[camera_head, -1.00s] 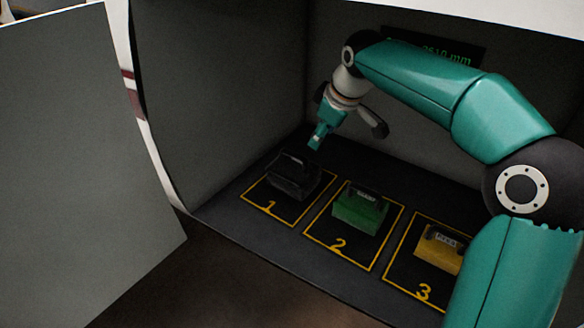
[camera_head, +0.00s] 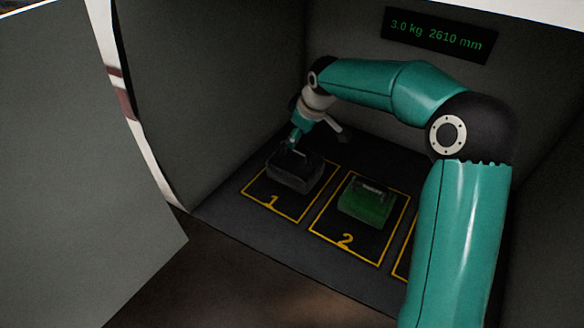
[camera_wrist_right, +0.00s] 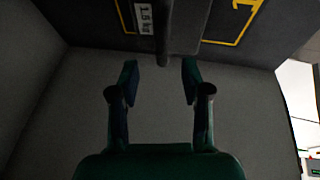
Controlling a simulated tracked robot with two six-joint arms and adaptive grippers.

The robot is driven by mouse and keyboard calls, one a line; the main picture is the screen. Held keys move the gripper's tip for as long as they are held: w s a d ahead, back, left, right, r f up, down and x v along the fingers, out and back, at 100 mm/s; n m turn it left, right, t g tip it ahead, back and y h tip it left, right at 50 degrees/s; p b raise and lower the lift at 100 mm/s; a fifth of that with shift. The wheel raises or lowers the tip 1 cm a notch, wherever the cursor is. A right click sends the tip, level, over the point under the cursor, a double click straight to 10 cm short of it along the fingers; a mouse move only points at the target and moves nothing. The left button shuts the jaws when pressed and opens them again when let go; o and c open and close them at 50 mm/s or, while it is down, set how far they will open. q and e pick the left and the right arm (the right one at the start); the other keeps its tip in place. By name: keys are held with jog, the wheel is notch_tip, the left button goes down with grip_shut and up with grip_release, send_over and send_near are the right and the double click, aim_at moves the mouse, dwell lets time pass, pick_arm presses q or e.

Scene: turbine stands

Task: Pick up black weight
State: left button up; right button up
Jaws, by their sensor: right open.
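The black weight (camera_head: 294,176) sits in the yellow-outlined square 1 inside the dark bay. My right gripper (camera_head: 294,143) is at the top of the weight, pointing down at it. In the right wrist view my right gripper (camera_wrist_right: 160,77) has its two fingers apart. A dark bar of the weight (camera_wrist_right: 163,45) reaches toward the gap between the fingertips, beside a white label reading about 1.5 kg. My left gripper is not in view.
A green weight (camera_head: 367,202) sits in square 2 to the right. My right arm hides most of square 3. A display (camera_head: 438,35) on the back wall reads 3.0 kg 2610 mm. A grey panel (camera_head: 75,170) stands at the left, beside the bay opening.

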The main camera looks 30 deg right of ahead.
aim_at(296, 161)
jog(key=shift+w+d+f, duration=0.1)
jog(key=shift+f, duration=0.35)
jog(key=p+x, duration=0.1)
jog(key=x, duration=0.3)
jog(key=shift+s+f+p, duration=0.15)
jog(key=shift+s+p, duration=0.2)
jog(key=shift+p, duration=0.05)
jog(key=shift+w+f, duration=0.3)
jog(key=shift+f, duration=0.25)
grip_shut()
jog(key=shift+r, duration=0.2)
